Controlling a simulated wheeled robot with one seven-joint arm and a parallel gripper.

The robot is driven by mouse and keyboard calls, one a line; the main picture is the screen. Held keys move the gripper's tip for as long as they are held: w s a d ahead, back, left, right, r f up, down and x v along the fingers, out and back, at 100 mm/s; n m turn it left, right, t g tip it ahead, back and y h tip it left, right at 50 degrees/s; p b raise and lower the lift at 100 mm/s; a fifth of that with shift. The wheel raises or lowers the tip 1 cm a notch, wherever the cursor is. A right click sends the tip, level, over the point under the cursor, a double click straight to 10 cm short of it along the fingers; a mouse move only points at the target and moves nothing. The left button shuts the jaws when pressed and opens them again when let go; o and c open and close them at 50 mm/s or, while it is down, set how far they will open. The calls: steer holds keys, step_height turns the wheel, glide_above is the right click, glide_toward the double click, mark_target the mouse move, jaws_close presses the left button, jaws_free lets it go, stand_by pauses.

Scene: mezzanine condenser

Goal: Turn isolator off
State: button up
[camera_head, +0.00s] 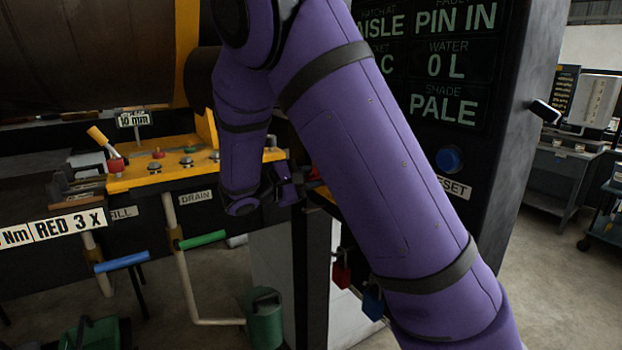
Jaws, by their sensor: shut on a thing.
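My purple arm crosses the middle of the view and hides much of the machine. My gripper (287,186) is at the right end of the yellow bench, beside the dark cabinet edge. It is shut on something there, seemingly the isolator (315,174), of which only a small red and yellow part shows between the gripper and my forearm. The handle's position and the jaw contact are hidden.
A red padlock (341,271) and a blue padlock (373,301) hang below my forearm. The yellow bench (170,172) carries several knobs and a lever (103,140). Green (202,239) and blue (122,262) pipe handles and a green can (264,318) are below. Open floor lies right.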

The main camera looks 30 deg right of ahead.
steer(key=m, duration=0.8)
steer(key=shift+m, duration=0.4)
steer(key=m, duration=0.4)
steer(key=shift+m, duration=1.8)
steer(key=o, duration=0.9)
steer(key=shift+a, duration=0.1)
steer(key=a, duration=1)
steer(key=shift+a, duration=0.35)
